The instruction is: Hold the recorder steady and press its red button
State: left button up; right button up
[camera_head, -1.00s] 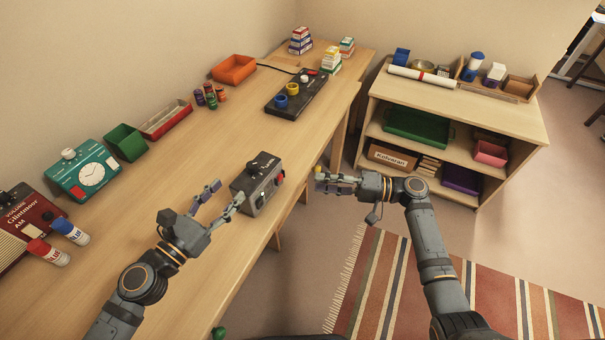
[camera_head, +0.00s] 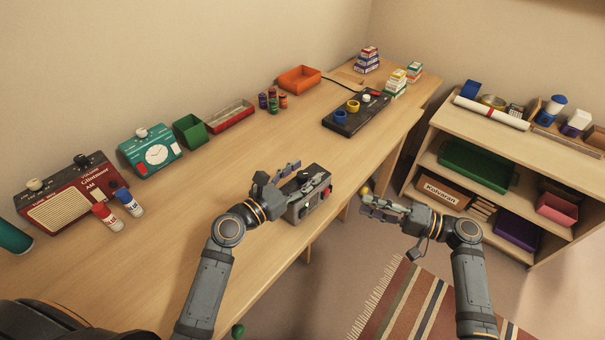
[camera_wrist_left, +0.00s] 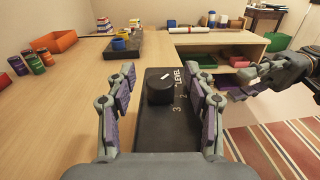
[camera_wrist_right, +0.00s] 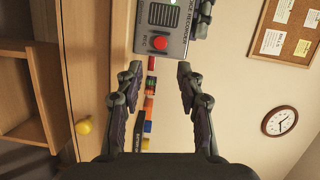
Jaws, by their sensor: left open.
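The recorder (camera_head: 322,182) is a dark grey box standing on the desk near its front edge. Its top shows a black knob (camera_wrist_left: 160,86) and the word LEVEL in the left wrist view. My left gripper (camera_head: 291,178) is open, with one finger on each side of the recorder; contact cannot be told. In the right wrist view the recorder's front (camera_wrist_right: 186,46) shows a grille and the round red button (camera_wrist_right: 159,43). The button is small in the head view (camera_head: 327,192). My right gripper (camera_wrist_right: 160,75) is open and empty, its fingers pointing at that front, apart from it.
A yellow ball-shaped thing (camera_wrist_right: 84,127) is by the desk front, near my right gripper. A black panel (camera_head: 357,117) lies behind. A shelf (camera_head: 500,130) stands right.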

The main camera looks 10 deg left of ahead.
pick_arm(q)
jog(key=shift+w, duration=0.1)
grip_shut()
dwell(0.3)
pick_arm(e)
grip_shut()
dwell(1.2)
